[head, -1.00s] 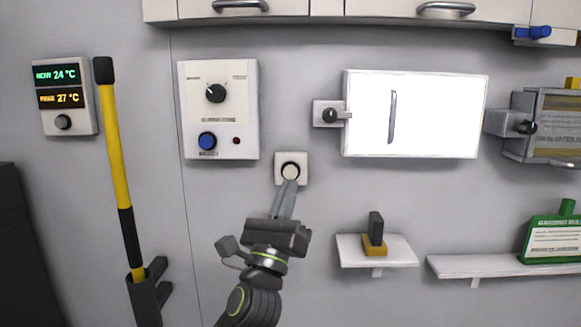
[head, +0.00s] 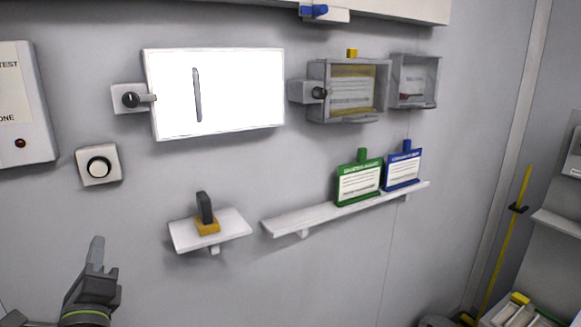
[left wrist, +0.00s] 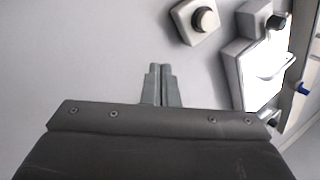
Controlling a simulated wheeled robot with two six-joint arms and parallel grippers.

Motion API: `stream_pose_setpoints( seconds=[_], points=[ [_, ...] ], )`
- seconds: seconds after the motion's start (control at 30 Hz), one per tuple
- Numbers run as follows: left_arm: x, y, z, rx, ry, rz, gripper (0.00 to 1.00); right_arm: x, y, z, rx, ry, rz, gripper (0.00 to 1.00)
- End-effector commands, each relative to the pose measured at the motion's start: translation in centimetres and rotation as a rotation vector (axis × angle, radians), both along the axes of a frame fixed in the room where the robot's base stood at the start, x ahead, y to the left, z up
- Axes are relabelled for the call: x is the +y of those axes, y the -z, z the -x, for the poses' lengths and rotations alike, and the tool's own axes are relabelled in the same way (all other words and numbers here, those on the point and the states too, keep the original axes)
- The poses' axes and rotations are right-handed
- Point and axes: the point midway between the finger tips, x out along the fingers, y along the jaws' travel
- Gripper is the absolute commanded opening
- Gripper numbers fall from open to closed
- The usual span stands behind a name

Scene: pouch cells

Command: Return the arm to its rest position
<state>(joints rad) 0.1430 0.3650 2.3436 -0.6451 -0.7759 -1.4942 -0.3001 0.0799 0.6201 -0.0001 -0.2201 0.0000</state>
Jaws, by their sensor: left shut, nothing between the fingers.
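My left gripper (head: 97,252) shows at the lower left of the head view, with its fingers together and nothing between them. It points up towards the wall, below a round white button (head: 99,167) on a square plate, and is apart from it. In the left wrist view the closed fingers (left wrist: 160,82) show at the middle, with the button (left wrist: 205,20) above and to the right of them. My right gripper is in neither view.
A bright white panel (head: 222,92) hangs on the wall. A small shelf (head: 236,224) holds a dark block on a yellow base. A longer shelf (head: 300,221) holds a green card holder (head: 359,183) and a blue one (head: 402,168). Boxes (head: 383,90) are mounted above.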

Motion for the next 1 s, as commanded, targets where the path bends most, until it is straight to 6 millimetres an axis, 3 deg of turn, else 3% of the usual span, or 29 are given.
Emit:
stream_pose_setpoints(
  seconds=[0.03, 0.17, 0.27, 0.4, 0.6, 0.8, 1.0],
  points=[
    [0.6, 3.5, 0.7, 0.06, 0.019, 0.159, 0.0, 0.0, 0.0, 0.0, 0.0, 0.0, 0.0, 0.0],
    [1.5, 11.5, 3.0, 0.18, 0.022, 0.578, 0.0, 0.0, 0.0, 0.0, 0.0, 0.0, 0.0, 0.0],
    [1.6, 17.4, 5.9, 0.254, -0.031, 0.899, 0.0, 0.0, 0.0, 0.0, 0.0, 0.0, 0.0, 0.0],
    [0.8, 24.7, 11.4, 0.324, -0.184, 1.325, 0.0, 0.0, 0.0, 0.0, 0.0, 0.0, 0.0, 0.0],
    [-1.5, 31.8, 19.9, 0.344, -0.504, 1.797, 0.0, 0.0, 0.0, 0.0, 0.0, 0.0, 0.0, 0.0],
    [-4.4, 35.4, 27.9, 0.294, -0.875, 2.101, 0.0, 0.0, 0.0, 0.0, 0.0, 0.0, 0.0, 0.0],
    [-3.7, 41.9, 26.1, 0.304, -0.9, 2.099, 0.0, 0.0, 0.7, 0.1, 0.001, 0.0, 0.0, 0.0]
  ],
)
